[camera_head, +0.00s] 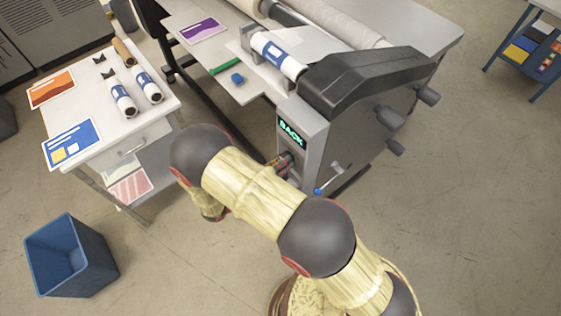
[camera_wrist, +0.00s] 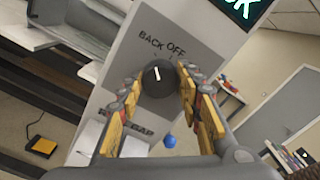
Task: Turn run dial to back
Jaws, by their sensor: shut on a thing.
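The run dial (camera_wrist: 158,84) is a dark round knob on the grey panel of the laminator (camera_head: 303,122). Its white pointer mark points up towards the word BACK in the wrist view; the word OFF is printed to the right. The display (camera_head: 291,131) above the panel reads BACK in green. My gripper (camera_wrist: 159,76) is shut on the dial, with one finger on each side of it. In the head view my gripper (camera_head: 284,163) is at the panel below the display, and my arm partly hides it; the dial is hidden there.
A lever with a blue ball (camera_head: 318,191) sticks out low on the machine. A table with rolls and printed sheets (camera_head: 166,128) stands at left, and a blue bin (camera_head: 72,257) on the floor. Black knobs (camera_head: 389,118) project from the machine's right side.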

